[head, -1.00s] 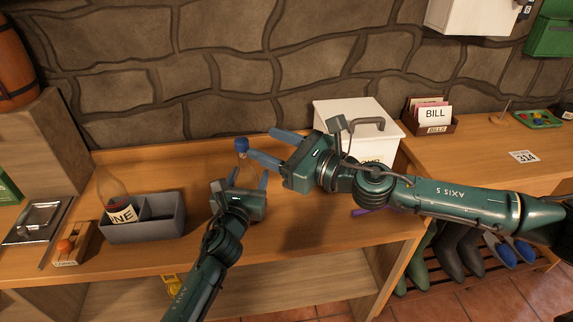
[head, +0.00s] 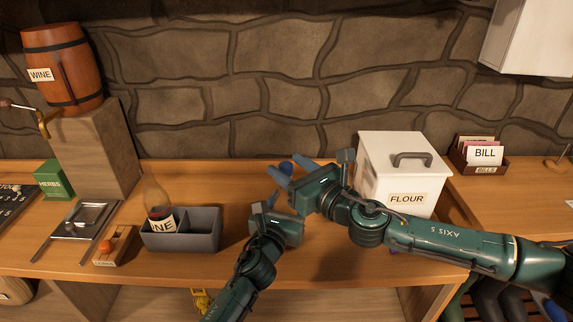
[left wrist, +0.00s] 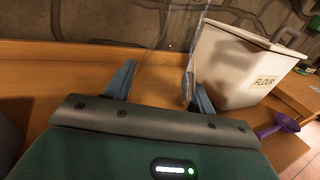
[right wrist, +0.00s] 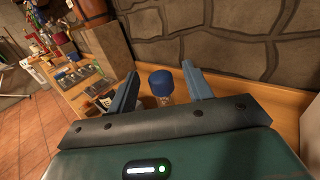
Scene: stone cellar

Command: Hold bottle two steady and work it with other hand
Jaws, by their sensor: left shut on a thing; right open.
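A clear bottle with a blue cap (head: 286,166) stands over the bench; in the head view its body is mostly hidden by my grippers. My left gripper (head: 284,203) is shut around its clear body (left wrist: 165,50), which shows between the fingers in the left wrist view. My right gripper (head: 289,172) is open at the height of the cap. In the right wrist view the blue cap (right wrist: 161,82) sits between the two open fingers (right wrist: 160,74), with a gap on each side.
A grey two-part bin (head: 203,241) holds a labelled wine bottle (head: 161,220) in its left compartment. A white flour box (head: 385,162) stands close to my right arm. A metal tray (head: 88,217), herbs box (head: 52,181) and barrel (head: 62,65) are at left. The wall closes off the back.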

